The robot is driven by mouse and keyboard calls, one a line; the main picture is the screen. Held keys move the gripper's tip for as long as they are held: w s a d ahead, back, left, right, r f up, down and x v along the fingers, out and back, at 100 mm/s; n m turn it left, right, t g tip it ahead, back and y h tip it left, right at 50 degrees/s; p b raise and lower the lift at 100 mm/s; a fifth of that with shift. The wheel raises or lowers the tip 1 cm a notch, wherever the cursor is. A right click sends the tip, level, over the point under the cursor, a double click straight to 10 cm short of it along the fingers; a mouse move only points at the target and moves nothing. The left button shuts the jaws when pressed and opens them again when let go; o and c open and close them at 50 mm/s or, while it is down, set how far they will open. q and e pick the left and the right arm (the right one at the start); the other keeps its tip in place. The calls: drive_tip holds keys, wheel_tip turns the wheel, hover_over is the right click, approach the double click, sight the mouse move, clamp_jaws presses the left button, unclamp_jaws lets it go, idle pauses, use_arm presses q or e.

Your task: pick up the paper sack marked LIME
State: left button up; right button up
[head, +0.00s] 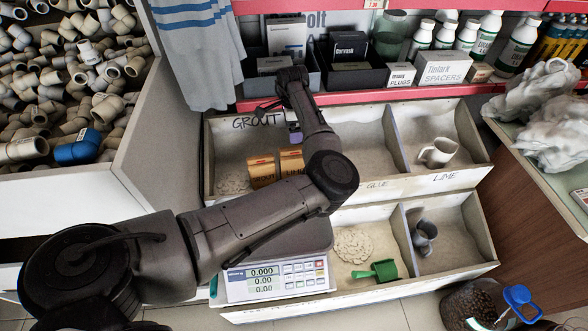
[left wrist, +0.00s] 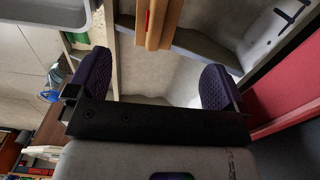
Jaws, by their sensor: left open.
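Two orange-brown paper sacks stand side by side in the bin marked GROUT (head: 222,134) in the head view. The right one (head: 291,162) seems to be marked LIME, partly covered by my arm; the left one (head: 261,171) has lettering too small to read surely. My left gripper (head: 293,130) hangs above and behind the sacks, mostly hidden by my own arm. In the left wrist view its purple fingers (left wrist: 158,82) are wide apart with nothing between them. The brown sacks (left wrist: 158,22) show at the top edge, beyond the fingertips. My right gripper is in neither view.
A scale (head: 275,278) stands in front of the bins. The bin labelled LIME (head: 445,182) holds a light mug-like scoop (head: 438,152). A green scoop (head: 378,271) lies in a lower bin. A red-edged shelf (head: 400,98) with boxes and bottles runs behind.

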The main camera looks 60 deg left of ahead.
sight(294, 149)
use_arm(q)
wheel_tip(294, 149, down, 7)
drive_tip(key=b, duration=0.2)
drive_tip(key=shift+b, duration=0.4)
drive_tip(key=f+b, duration=0.2)
drive_tip(key=f, duration=0.1)
drive_tip(key=f+b, duration=0.1)
drive_tip(key=shift+d+f+b, duration=0.15)
drive_tip(key=shift+d+b, duration=0.1)
drive_tip(key=shift+b, duration=0.15)
drive_tip(key=shift+f+b, duration=0.3)
drive_tip(key=shift+f, duration=0.25)
drive_tip(key=shift+r, duration=0.1)
drive_tip(key=shift+c, duration=0.5)
drive_tip(key=c, duration=1.6)
drive_tip(key=shift+c, duration=0.3)
